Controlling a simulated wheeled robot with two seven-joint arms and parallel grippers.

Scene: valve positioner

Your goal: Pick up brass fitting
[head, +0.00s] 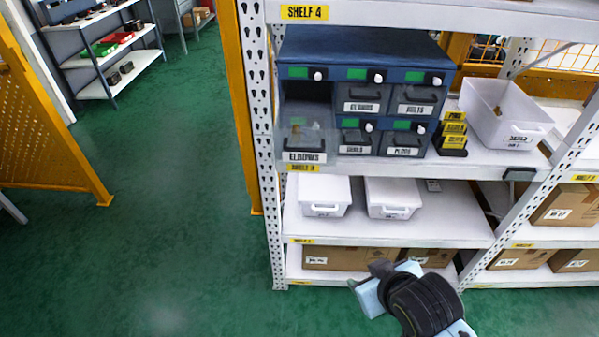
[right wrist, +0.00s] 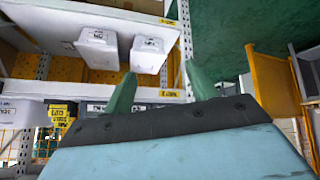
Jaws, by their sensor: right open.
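A small brass-coloured fitting (head: 295,131) shows in the pulled-out drawer (head: 304,156) labelled ELBOWS, at the lower left of the blue cabinet (head: 365,47) in the head view. It is small, and its exact shape is hard to tell. My right gripper (head: 381,270) is low in front of the shelving, below and to the right of that drawer and apart from it. In the right wrist view its two fingers (right wrist: 160,90) are spread with nothing between them. My left gripper is not in view.
Cardboard boxes (head: 335,258) fill the lowest shelf. The green floor (head: 170,190) at left is clear.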

